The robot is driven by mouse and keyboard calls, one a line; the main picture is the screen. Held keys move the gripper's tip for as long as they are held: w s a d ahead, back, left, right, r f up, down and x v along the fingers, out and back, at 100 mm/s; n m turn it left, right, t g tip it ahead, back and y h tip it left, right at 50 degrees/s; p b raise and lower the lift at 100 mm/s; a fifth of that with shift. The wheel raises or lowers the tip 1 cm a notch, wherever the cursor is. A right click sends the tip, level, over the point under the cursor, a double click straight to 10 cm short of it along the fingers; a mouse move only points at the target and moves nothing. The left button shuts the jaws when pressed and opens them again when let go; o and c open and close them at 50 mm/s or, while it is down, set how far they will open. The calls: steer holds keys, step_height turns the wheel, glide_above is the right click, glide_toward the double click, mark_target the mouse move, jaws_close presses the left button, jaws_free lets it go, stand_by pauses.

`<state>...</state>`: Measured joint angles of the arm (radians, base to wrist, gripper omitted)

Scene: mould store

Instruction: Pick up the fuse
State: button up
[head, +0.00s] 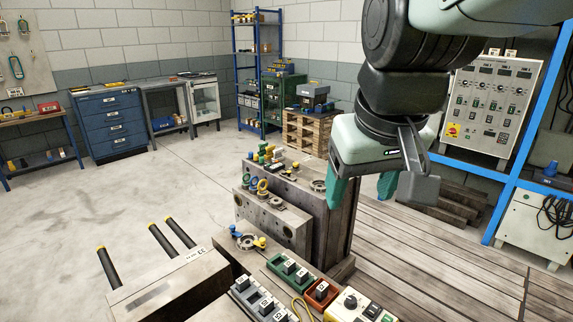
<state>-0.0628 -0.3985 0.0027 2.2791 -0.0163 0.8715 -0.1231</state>
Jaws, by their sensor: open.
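My gripper (361,192) hangs at the right of centre, pointing down, with its two green fingers apart and nothing visible between them. It is above the wooden-plank surface (430,262), beside the right side of the large steel mould block (318,222). I cannot make out the fuse with certainty. Small dark modules sit in a green holder (275,262), a grey holder (243,300) and a red holder (333,294) at the front, below and left of my gripper; I cannot tell whether one of these is the fuse.
A lower mould plate (270,222) with fittings stands left of the block. A steel block (165,290) with dark rods is at front left. A control box (352,305) and yellow cable lie at the front. A blue frame (520,130) with an electrical panel (492,100) stands right. The planks are mostly clear.

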steer(key=w+a+f+n+g, duration=0.15)
steer(key=w+f, duration=0.35)
steer(key=w, duration=0.6)
steer(key=n+g, duration=0.3)
steer(key=n, duration=0.2)
glide_above(290, 263)
step_height(290, 263, down, 31)
steer(key=shift+s+f, duration=0.1)
steer(key=shift+f, duration=0.05)
steer(key=shift+a+f, duration=0.1)
steer(key=shift+f, duration=2.95)
steer(key=shift+c, duration=0.5)
steer(key=c, duration=1)
